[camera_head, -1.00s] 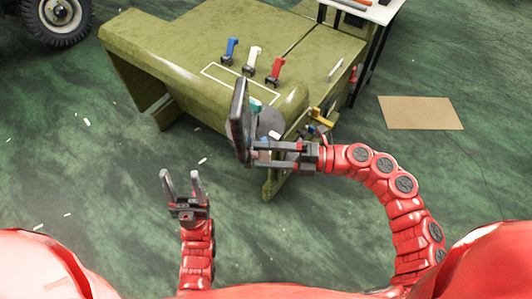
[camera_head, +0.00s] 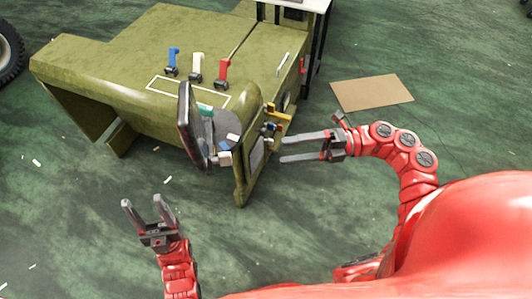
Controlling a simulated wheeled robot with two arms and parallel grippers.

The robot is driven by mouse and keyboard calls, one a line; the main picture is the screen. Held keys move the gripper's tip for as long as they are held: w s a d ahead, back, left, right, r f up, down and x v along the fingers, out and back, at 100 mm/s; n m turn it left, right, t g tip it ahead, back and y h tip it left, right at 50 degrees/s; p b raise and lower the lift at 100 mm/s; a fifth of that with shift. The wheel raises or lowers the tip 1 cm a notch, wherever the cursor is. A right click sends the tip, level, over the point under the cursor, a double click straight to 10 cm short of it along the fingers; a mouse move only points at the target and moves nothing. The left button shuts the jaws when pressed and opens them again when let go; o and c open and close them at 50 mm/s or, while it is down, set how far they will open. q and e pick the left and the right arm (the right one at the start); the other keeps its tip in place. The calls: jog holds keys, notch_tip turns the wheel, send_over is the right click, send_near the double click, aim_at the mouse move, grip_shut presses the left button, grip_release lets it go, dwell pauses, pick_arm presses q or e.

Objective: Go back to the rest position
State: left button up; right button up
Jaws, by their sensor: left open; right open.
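My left gripper (camera_head: 147,213) is low at the left of the view, over the green floor, with its fingers apart and nothing between them. My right gripper (camera_head: 284,150) comes in from the right and points left. Its fingers are apart and empty, just right of the green chassis (camera_head: 75,63). The chassis has an opening at its front end with a dark hinged cover (camera_head: 186,118) standing up beside it. Small white and coloured pieces show inside the opening.
Blue (camera_head: 173,60), white (camera_head: 196,67) and red (camera_head: 222,72) levers stand on the chassis top. Yellow parts (camera_head: 276,113) stick out near its front right. A brown board (camera_head: 372,92) lies on the floor. Floor between the grippers is clear.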

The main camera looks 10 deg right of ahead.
jog(key=shift+s+d, duration=0.1)
jog(key=shift+d, duration=0.85)
